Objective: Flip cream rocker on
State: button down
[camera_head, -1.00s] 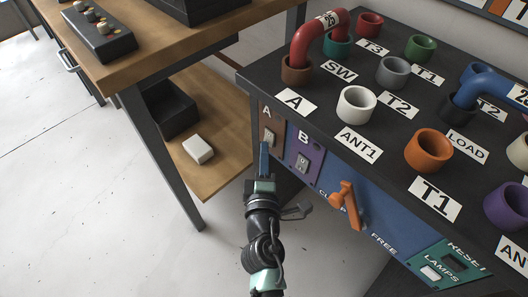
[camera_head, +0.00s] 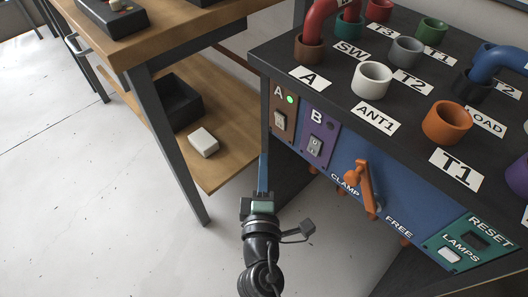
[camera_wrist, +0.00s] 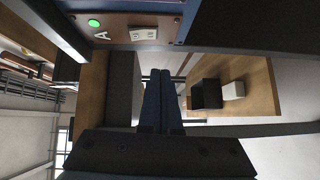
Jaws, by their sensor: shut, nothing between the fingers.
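A pale cream-looking rocker (camera_head: 280,121) sits on the brown A panel of the blue-fronted rack, below a lit green lamp (camera_head: 290,99). In the wrist view the same rocker (camera_wrist: 143,34) and lamp (camera_wrist: 94,22) show at the top. A greyer rocker (camera_head: 316,145) is on the purple B panel, its lamp dark. A whitish LAMPS rocker (camera_head: 450,255) is on the teal panel at lower right. My gripper (camera_head: 263,158) is shut and empty, its blue fingers left of and below the A rocker, apart from it. Its fingertips (camera_wrist: 160,73) also show in the wrist view.
An orange clamp lever (camera_head: 365,188) juts from the blue front. Colored sockets and hoses stand on the rack top. A wooden bench (camera_head: 160,45) is at left; its lower shelf (camera_head: 235,170) holds a black bin (camera_head: 172,105) and white block (camera_head: 203,142). Floor is open at left.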

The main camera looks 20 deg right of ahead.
jog(key=shift+f+b+v, duration=0.15)
jog(key=shift+b+v, duration=0.15)
jog(key=shift+v, duration=1.05)
jog(key=shift+f+b+v, duration=0.15)
jog(key=shift+b+v, duration=0.1)
jog(key=shift+v, duration=1.1)
jog(key=w+a+r+m+t, duration=0.25)
jog(key=r+m, duration=0.25)
jog(key=r, duration=1)
jog(key=w+a+r+m+t, duration=0.1)
jog(key=w+r+m+t, duration=0.3)
jog(key=r, duration=1.1)
jog(key=s+a+r+m+t+y, duration=0.25)
jog(key=s+a+r+y, duration=0.2)
jog(key=r, duration=0.65)
jog(key=s+a+r+m+t+y, duration=0.1)
jog(key=s+a+r+t+y, duration=0.3)
jog(key=r, duration=0.7)
notch_tip(320, 180, up, 34)
jog(key=g+h+p, duration=0.1)
jog(key=p, duration=3.3)
jog(key=shift+s+a, duration=0.2)
jog(key=shift+a, duration=0.25)
jog(key=shift+d+f, duration=0.1)
jog(key=shift+d, duration=0.1)
